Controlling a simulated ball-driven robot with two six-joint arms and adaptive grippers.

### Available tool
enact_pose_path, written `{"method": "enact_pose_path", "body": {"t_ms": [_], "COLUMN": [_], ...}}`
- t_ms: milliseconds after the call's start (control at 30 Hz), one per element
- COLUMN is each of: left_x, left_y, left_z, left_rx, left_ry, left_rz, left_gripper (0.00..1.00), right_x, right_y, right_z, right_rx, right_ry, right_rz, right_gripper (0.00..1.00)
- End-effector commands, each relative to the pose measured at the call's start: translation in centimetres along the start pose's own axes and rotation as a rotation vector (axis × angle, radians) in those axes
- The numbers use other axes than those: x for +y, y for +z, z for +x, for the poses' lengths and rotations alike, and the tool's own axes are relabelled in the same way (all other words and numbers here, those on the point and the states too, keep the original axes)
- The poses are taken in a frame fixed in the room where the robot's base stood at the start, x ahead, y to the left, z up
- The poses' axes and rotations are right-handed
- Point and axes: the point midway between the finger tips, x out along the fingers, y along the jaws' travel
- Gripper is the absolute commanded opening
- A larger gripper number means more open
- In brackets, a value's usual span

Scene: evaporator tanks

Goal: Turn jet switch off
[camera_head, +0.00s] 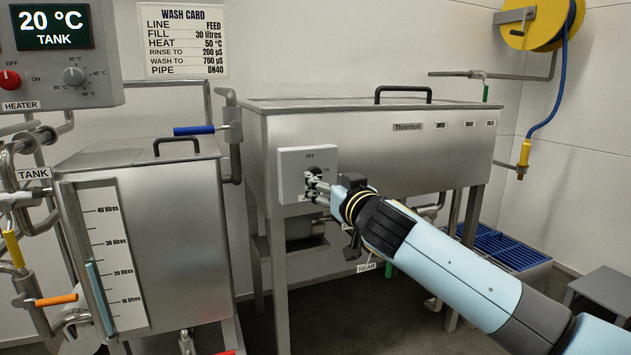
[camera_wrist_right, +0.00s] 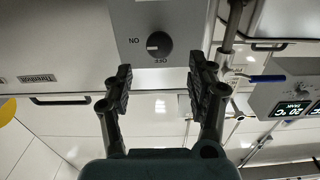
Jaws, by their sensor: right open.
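The jet switch is a grey box (camera_head: 296,163) on the front of the large steel tank, marked OFF at the top and ON at the right. Its round black knob (camera_wrist_right: 159,45) shows clearly in the right wrist view, where the picture is upside down. The knob's white mark points toward ON. My right gripper (camera_head: 318,188) is in front of the box and hides part of the knob in the head view. In the right wrist view the gripper's two fingers (camera_wrist_right: 161,75) are apart and empty, with the knob beyond the gap between them. My left gripper is not in view.
The large steel tank (camera_head: 370,165) stands on legs behind the switch. A smaller tank (camera_head: 185,245) with a level scale stands at the left. A blue-handled valve (camera_head: 193,130) sits left of the switch. A heater panel (camera_head: 60,75) is at the upper left.

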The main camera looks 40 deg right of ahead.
Motion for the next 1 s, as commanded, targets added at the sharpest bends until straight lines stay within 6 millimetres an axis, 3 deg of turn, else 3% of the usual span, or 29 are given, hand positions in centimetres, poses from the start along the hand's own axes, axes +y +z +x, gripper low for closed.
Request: {"method": "enact_pose_path", "body": {"t_ms": [100, 300, 700, 1000], "left_x": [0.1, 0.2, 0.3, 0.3], "left_y": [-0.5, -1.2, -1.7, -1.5], "left_z": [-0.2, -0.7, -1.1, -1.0], "left_rx": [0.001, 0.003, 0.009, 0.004], "left_ry": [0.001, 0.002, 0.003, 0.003], "left_rz": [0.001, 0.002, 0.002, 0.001], "left_gripper": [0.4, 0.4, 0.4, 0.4], "right_x": [0.0, 0.0, 0.0, 0.0], "right_y": [0.1, 0.1, 0.1, 0.1], "right_z": [2.5, 5.2, 6.0, 5.9], "right_rx": [0.001, 0.0, -0.001, -0.001], "right_ry": [0.001, 0.0, -0.001, -0.001], "right_rz": [0.003, 0.002, 0.001, 0.001], "right_gripper": [0.57, 0.57, 0.56, 0.17]}}
